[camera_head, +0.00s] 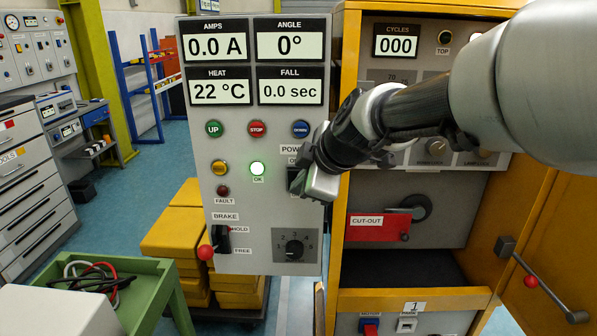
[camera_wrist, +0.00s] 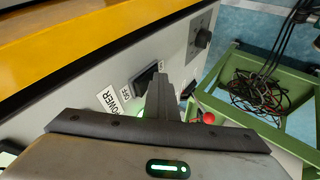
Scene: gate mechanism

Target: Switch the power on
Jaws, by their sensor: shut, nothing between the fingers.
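The grey control panel (camera_head: 235,140) carries a POWER label (camera_head: 291,149) at its right edge; the switch below it is largely hidden behind my gripper (camera_head: 301,188). In the wrist view, the dark power switch (camera_wrist: 143,79) sits between the POWER and OFF labels (camera_wrist: 109,100) and another label that I cannot read fully. My gripper (camera_wrist: 162,80) is shut and empty, its fingertips right beside the switch. I cannot tell whether they touch it, or which way the switch is set. The OK lamp (camera_head: 258,168) glows; the AMPS display (camera_head: 215,41) reads 0.0 A.
The brake lever (camera_head: 206,252) with its red knob juts out at the panel's lower left. A rotary dial (camera_head: 294,246) sits below my gripper. A yellow cabinet (camera_head: 351,90) stands close on the right, with a red cut-out (camera_head: 378,228). A green cart (camera_head: 150,285) holds cables.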

